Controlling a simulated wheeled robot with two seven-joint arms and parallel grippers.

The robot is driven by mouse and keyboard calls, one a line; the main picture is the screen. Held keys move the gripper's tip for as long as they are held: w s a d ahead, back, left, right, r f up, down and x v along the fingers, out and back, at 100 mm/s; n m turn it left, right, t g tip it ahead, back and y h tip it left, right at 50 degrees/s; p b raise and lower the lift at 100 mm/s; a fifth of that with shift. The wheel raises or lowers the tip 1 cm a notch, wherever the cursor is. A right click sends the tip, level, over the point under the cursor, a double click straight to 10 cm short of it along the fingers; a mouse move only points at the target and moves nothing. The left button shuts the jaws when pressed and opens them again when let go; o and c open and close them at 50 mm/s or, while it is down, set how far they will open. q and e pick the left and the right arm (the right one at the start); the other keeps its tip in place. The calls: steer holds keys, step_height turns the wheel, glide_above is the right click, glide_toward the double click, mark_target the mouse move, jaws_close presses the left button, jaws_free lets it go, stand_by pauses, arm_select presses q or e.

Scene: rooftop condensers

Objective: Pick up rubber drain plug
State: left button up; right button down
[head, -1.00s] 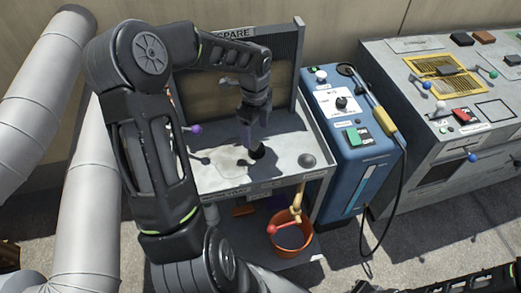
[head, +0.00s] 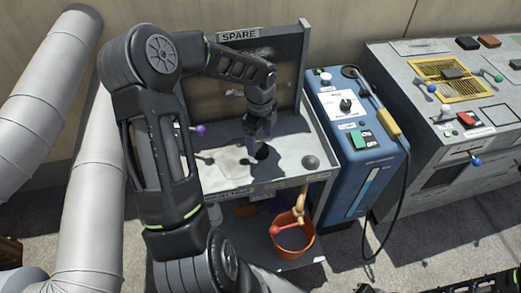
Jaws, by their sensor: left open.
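A small dark, round thing (head: 262,153), which looks like the rubber drain plug, is on the pale tray of the SPARE stand (head: 211,178). My left gripper (head: 259,148) points down right at it, with its fingers open. The fingers partly hide it, and I cannot tell whether they touch it. A grey dome (head: 311,162) sits on the tray to the right. My right gripper is out of view; only a bit of dark arm shows at the bottom right edge.
A blue unit (head: 352,150) with a hose and yellow-handled wand stands close on the right. A grey control bench (head: 415,125) is beyond it. An orange bucket (head: 293,240) is below the tray. A purple-knobbed lever (head: 201,129) is at the tray's left.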

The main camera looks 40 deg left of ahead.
mark_target(260, 147)
arm_select(q)
step_height(260, 147, down, 4)
steer(key=shift+w+d+f, duration=0.1)
stand_by(0.6)
steer(key=c, duration=1.6)
step_height(260, 147, up, 10)
steer(key=shift+r, duration=0.1)
steer(key=shift+d+p, duration=0.1)
steer(key=shift+p, duration=0.2)
